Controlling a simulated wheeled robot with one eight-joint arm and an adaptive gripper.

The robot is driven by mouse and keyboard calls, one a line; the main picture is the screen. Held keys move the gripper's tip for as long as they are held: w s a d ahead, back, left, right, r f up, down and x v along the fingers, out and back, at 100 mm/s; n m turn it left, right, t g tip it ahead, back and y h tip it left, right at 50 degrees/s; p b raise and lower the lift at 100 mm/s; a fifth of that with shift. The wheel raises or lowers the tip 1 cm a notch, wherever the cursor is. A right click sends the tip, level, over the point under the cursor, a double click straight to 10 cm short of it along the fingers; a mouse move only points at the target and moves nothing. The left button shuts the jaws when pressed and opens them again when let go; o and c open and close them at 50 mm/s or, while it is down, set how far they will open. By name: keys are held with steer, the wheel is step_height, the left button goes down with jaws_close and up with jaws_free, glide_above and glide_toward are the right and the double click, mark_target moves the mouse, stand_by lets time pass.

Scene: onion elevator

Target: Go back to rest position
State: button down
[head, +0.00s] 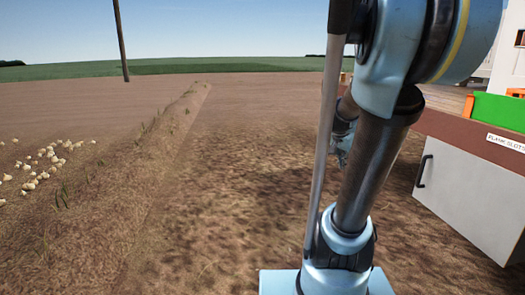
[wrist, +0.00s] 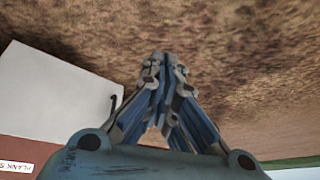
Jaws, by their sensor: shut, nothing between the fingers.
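My gripper (wrist: 160,68) shows in the middle of the wrist view, with its fingertips together and nothing between them. Bare brown soil lies behind the fingertips in that view. In the head view my arm stands upright right of the middle, folded, and most of my gripper is hidden behind it. Only a small blue-grey part shows at the arm's left edge.
A white cabinet (head: 466,197) with a brown top, a black handle and a green bin (head: 497,110) stands at the right; the cabinet also shows in the wrist view (wrist: 60,95). Several onions (head: 45,163) lie at the far left beyond a soil ridge (head: 130,170). The ground between is clear.

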steer(key=s+a+f+n+g+y, duration=0.1)
steer(key=s+a+f+n, duration=0.4)
steer(key=s, duration=0.4)
steer(key=s+a+f+n+y, duration=0.2)
steer(key=s+a+f+n, duration=0.3)
steer(key=s, duration=0.5)
steer(key=shift+s+a+n+g, duration=0.3)
steer(key=shift+a+g, duration=0.1)
steer(key=shift+a, duration=0.65)
steer(key=shift+f, duration=0.1)
